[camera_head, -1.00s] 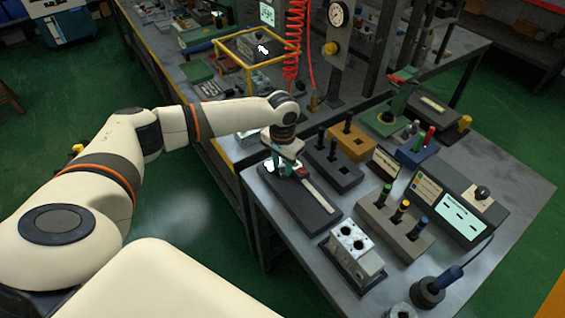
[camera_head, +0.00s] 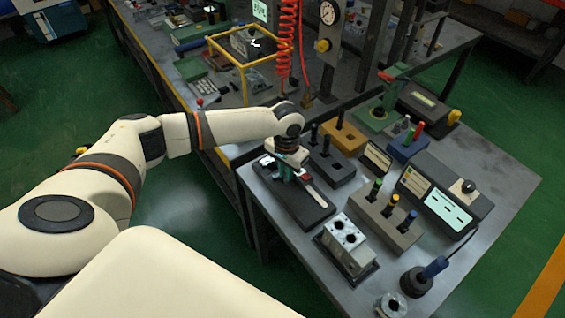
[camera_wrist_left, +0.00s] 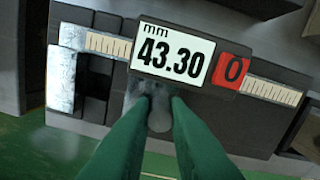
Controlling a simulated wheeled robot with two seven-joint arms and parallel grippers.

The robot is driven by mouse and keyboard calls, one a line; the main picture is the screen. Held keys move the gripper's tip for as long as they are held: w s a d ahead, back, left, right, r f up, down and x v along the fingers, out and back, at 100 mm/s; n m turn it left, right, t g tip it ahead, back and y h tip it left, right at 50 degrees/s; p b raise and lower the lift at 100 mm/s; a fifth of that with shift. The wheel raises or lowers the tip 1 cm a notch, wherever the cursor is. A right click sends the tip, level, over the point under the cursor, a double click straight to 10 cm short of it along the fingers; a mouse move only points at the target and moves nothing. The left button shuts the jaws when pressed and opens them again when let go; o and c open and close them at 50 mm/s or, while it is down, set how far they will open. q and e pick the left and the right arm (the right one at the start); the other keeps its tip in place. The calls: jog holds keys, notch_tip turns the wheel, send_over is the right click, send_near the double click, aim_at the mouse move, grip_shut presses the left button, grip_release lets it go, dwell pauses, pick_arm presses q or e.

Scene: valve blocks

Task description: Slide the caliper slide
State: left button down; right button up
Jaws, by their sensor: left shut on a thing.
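The caliper (camera_head: 317,196) lies on a dark base at the near left of the workbench. Its slide (camera_wrist_left: 185,55) carries a display reading 43.30 mm and a red 0 button (camera_wrist_left: 231,70). The pale graduated beam (camera_wrist_left: 275,90) runs out on both sides of the slide. A bright metal jaw (camera_wrist_left: 62,85) stands at the left of the wrist view, apart from the slide. My left gripper (camera_head: 288,174) reaches down onto the slide. Its green fingers (camera_wrist_left: 160,103) are shut on the slide's grey knob (camera_wrist_left: 159,120), below the display. My right gripper is out of view.
A grey valve block (camera_head: 347,243) stands near the base. A dark holder (camera_head: 333,170) with black pegs and a peg stand (camera_head: 385,227) with coloured caps are close behind and right. A yellow frame (camera_head: 240,64) and red coiled hose (camera_head: 284,45) are farther back.

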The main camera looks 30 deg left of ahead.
pick_arm(q)
jog(key=c, duration=1.4)
grip_release()
jog(key=shift+a, duration=0.1)
notch_tip(320, 180, up, 12)
jog(key=shift+b, duration=0.5)
